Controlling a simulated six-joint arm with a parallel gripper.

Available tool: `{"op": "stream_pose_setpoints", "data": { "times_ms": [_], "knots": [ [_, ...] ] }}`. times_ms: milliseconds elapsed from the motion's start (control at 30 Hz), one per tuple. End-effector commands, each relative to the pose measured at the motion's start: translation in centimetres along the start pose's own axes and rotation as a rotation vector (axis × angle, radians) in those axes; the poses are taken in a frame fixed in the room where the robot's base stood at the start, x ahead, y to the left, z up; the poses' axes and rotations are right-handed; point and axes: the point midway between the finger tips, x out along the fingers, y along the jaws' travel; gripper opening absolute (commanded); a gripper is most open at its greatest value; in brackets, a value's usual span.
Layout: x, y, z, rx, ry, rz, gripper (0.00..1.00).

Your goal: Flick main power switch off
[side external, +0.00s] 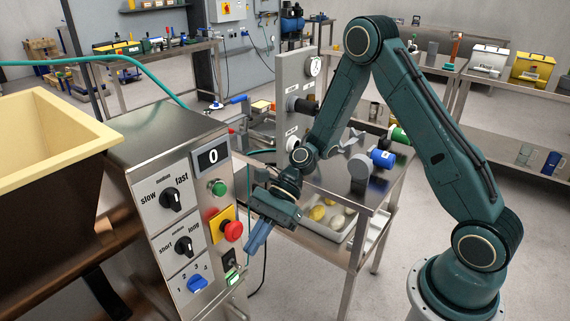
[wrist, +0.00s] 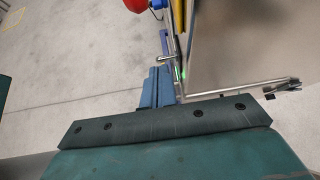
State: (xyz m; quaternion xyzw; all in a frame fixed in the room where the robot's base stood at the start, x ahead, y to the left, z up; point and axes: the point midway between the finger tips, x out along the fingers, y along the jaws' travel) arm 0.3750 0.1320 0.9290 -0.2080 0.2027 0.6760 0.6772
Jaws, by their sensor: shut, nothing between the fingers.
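The machine's control panel (side external: 178,220) faces my arm in the side external view. Low on its right edge is a switch with a lit green part (side external: 233,278), likely the main power switch, with a small black part (side external: 229,260) just above. A green glow (wrist: 183,73) shows beside the panel edge in the wrist view. My gripper (side external: 254,244) points down just right of this switch, its blue fingers shut and empty. In the wrist view, the fingers (wrist: 157,88) are close to the panel edge; contact cannot be told. The switch's exact position is too small to read.
The panel also carries a red emergency stop (side external: 233,230) on yellow, a green button (side external: 218,187), black knobs (side external: 171,199), a blue knob (side external: 197,283) and a display reading 0 (side external: 211,156). A metal rail (wrist: 235,90) juts out near my fingers. A steel table (side external: 345,190) stands behind.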

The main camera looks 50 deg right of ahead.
Motion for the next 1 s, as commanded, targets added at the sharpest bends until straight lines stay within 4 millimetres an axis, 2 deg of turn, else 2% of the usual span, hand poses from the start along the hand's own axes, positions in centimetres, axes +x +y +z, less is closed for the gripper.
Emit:
{"op": "stream_pose_setpoints", "data": {
  "times_ms": [100,233,700,1000],
  "knots": [
    [1.3,0.1,0.0,0.000,0.000,0.003,0.00],
    [2.2,0.0,0.0,0.001,0.000,0.001,0.00],
    [2.6,0.0,0.0,0.001,0.000,0.000,0.00],
    [4.2,0.6,-1.1,0.004,0.002,0.007,0.00]
  ]
}}
